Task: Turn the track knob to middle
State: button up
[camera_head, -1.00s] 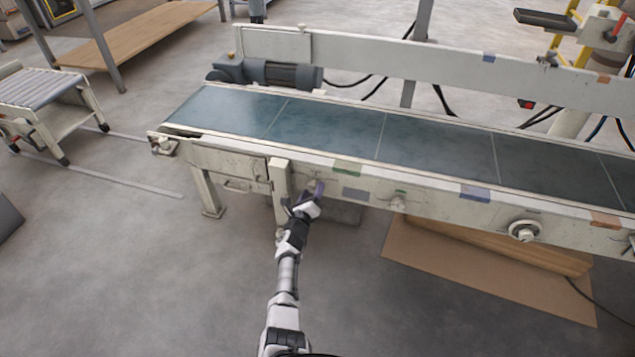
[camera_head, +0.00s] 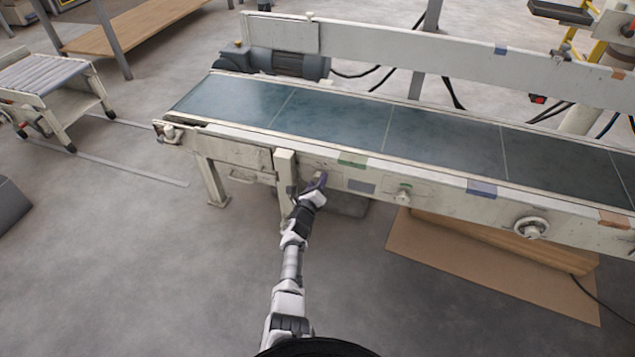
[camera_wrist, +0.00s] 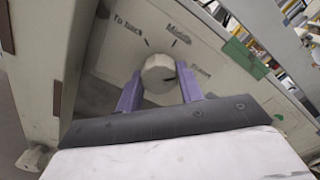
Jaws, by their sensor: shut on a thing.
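The track knob (camera_wrist: 156,72) is a pale round knob on the conveyor's side panel. In the wrist view the labels "To back" and "Middle" stand above it, and a third, blurred label stands to its right. A dark mark on the knob is at its right side, toward the third label. My gripper (camera_wrist: 160,84) has its two purple fingers on either side of the knob, shut on it. In the head view my gripper (camera_head: 318,181) is at the panel, right of a pale upright post, and hides the knob.
The upright post (camera_head: 285,180) stands close left of my gripper. Another small knob (camera_head: 403,194) and a larger round knob (camera_head: 531,228) are farther right on the panel. The green belt (camera_head: 340,120) runs above. A brown board (camera_head: 420,250) lies on the floor at right.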

jog(key=shift+n, duration=0.3)
jog(key=n, duration=0.8)
jog(key=shift+r, duration=0.1)
dwell(0.4)
jog(key=o, duration=1)
jog(key=shift+p, duration=0.35)
